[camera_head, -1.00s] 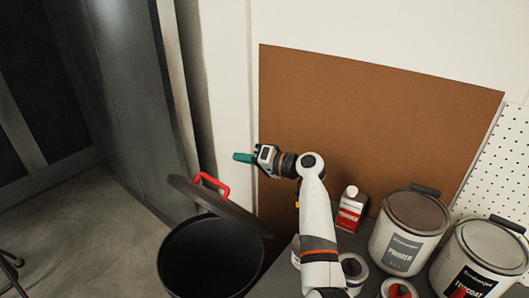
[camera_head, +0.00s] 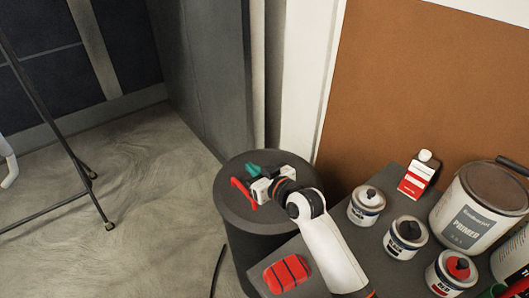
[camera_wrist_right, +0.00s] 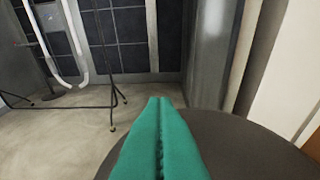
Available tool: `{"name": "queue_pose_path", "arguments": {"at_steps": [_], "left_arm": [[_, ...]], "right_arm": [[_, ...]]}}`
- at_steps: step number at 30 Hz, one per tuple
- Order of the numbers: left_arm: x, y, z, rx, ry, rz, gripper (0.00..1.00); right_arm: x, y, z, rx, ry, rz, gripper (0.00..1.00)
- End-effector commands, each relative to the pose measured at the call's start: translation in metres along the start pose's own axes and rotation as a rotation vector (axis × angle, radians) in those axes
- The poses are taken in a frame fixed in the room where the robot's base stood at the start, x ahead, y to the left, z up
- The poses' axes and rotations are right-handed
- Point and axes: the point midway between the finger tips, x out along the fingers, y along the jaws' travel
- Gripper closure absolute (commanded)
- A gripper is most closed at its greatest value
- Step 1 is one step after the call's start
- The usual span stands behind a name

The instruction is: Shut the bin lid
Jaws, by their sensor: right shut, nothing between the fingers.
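The black bin (camera_head: 245,252) stands on the floor beside the worktable. Its round dark lid (camera_head: 229,178) lies flat over the opening, and no gap shows from here. The red lid handle (camera_head: 242,193) is on top, at the left. My right gripper (camera_head: 254,170) is just above the lid, beside the handle, with its teal fingers shut and empty; whether it touches the lid I cannot tell. In the right wrist view the shut fingers (camera_wrist_right: 158,105) point out over the lid's dark surface (camera_wrist_right: 235,140).
The dark worktable holds a red, black-striped object (camera_head: 286,274), several small cans (camera_head: 366,207), a red-and-white bottle (camera_head: 417,180) and a primer bucket (camera_head: 478,210). A black stand (camera_head: 70,150) is at the left. The floor between stand and bin is clear.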

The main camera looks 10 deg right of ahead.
Motion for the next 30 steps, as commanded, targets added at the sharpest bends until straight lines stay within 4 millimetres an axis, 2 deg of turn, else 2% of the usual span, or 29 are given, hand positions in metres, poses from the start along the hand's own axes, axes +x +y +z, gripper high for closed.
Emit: {"name": "queue_pose_path", "arguments": {"at_steps": [1,3,12,19,30], "left_arm": [[0.005,0.0,-0.001,0.0,0.0,0.0,0.66],[0.008,0.001,-0.001,0.0,0.0,0.001,0.66],[0.016,0.002,-0.002,0.001,0.001,0.002,0.66],[0.018,0.002,-0.003,0.002,0.001,0.003,0.66],[0.018,0.002,-0.004,0.002,0.002,0.003,0.66]], "right_arm": [[0.003,0.004,-0.013,-0.035,0.004,-0.008,1.0],[0.006,0.008,-0.025,-0.082,0.003,-0.02,1.0],[0.014,0.018,-0.058,-0.218,0.003,-0.055,1.0],[0.017,0.02,-0.067,-0.256,0.003,-0.065,1.0],[0.017,0.021,-0.07,-0.259,0.009,-0.065,1.0]]}}
